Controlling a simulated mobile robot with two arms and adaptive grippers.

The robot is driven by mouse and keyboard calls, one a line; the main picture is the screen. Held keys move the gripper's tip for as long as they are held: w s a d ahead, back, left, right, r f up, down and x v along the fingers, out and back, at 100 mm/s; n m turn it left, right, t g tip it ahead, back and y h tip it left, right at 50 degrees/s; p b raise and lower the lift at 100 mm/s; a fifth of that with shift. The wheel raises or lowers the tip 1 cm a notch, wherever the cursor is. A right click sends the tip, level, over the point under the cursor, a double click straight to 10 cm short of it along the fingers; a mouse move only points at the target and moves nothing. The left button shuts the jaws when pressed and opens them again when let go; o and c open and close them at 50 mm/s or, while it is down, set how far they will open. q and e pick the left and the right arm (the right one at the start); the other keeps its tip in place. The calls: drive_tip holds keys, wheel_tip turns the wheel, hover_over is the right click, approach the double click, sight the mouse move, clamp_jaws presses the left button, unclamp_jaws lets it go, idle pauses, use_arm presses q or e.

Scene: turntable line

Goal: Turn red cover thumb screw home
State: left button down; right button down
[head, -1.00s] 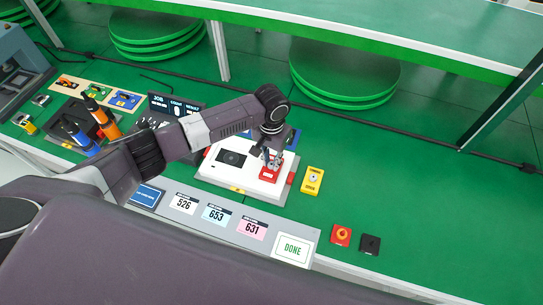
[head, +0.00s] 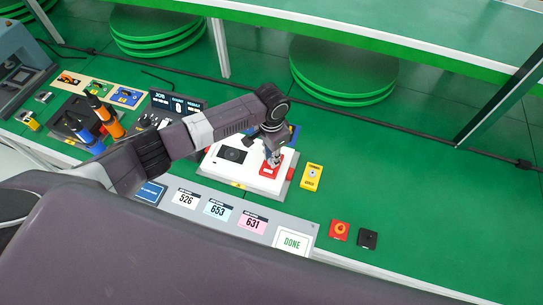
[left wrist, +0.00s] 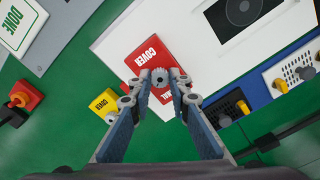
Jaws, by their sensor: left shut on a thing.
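The red cover (head: 268,171) lies on the right end of the white panel (head: 215,163). In the left wrist view the red cover (left wrist: 148,52) carries white lettering, and a grey knurled thumb screw (left wrist: 160,76) stands on it. My left gripper (head: 273,161) points down over the cover. In the left wrist view its fingertips (left wrist: 160,84) sit on either side of the thumb screw, shut on it. The fingers hide part of the cover. The right gripper is in neither view.
A yellow block (head: 312,177) stands just right of the panel. A red button (head: 339,230) and a black box (head: 368,239) sit farther right. Cards and a DONE plate (head: 292,241) line the front edge. Blue and orange screwdrivers (head: 103,115) stand at left. The right side of the green table is clear.

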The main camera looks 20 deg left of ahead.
use_arm(q)
drive_tip(key=c, duration=1.8)
unclamp_jaws()
wheel_tip(320, 180, up, 12)
